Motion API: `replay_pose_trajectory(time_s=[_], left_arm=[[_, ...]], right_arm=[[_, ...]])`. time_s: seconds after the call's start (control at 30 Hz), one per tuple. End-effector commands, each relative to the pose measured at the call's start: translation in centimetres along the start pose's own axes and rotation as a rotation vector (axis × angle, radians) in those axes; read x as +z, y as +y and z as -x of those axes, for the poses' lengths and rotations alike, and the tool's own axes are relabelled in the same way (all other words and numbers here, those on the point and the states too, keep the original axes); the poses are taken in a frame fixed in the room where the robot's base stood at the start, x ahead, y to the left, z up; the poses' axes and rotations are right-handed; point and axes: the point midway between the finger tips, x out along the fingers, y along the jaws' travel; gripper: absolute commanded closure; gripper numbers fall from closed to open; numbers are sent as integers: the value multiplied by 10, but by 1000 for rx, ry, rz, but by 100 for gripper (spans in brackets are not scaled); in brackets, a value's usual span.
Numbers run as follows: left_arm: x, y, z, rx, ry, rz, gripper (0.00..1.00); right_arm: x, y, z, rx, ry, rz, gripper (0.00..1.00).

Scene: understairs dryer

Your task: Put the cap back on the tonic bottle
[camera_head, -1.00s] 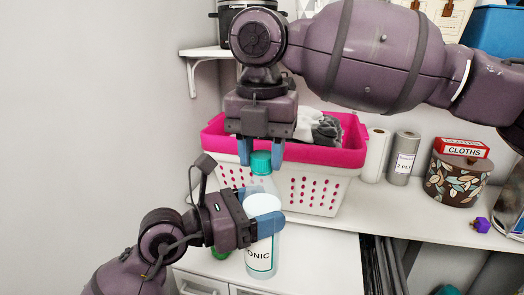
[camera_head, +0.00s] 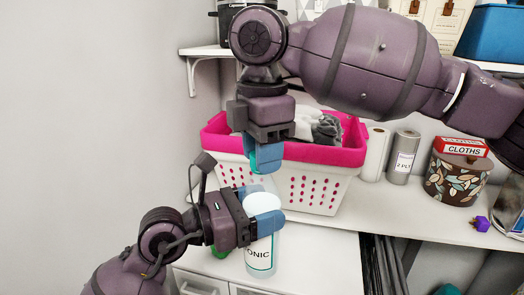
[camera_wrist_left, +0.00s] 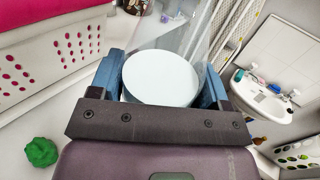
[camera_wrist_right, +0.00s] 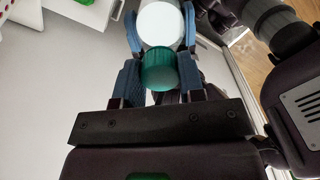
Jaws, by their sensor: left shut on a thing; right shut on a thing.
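In the right wrist view the cap (camera_wrist_right: 159,70) sits between the fingers, in line with the bottle.
A pink-rimmed white laundry basket (camera_head: 308,190) stands right behind the bottle. A green lump (camera_wrist_left: 41,152) lies beside the bottle. Paper rolls (camera_head: 403,158), a patterned pot (camera_head: 455,180) and a purple object (camera_head: 481,223) are to the right. The white top in front is mostly clear.

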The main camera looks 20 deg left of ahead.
Motion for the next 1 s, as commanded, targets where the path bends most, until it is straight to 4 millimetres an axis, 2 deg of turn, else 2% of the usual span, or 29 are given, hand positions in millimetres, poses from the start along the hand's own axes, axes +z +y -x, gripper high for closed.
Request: replay_pose_trajectory(time_s=[0.8,0.9,1.0], left_arm=[[1,-1,0,-2,-2,-2,96],[1,-1,0,-2,-2,-2,96],[1,-1,0,-2,-2,-2,96]], right_arm=[[-1,0,-1,0,2,-1161,92],[-1,0,-1,0,2,-1279,92],[0,0,-1,1,2,-1278,92]])
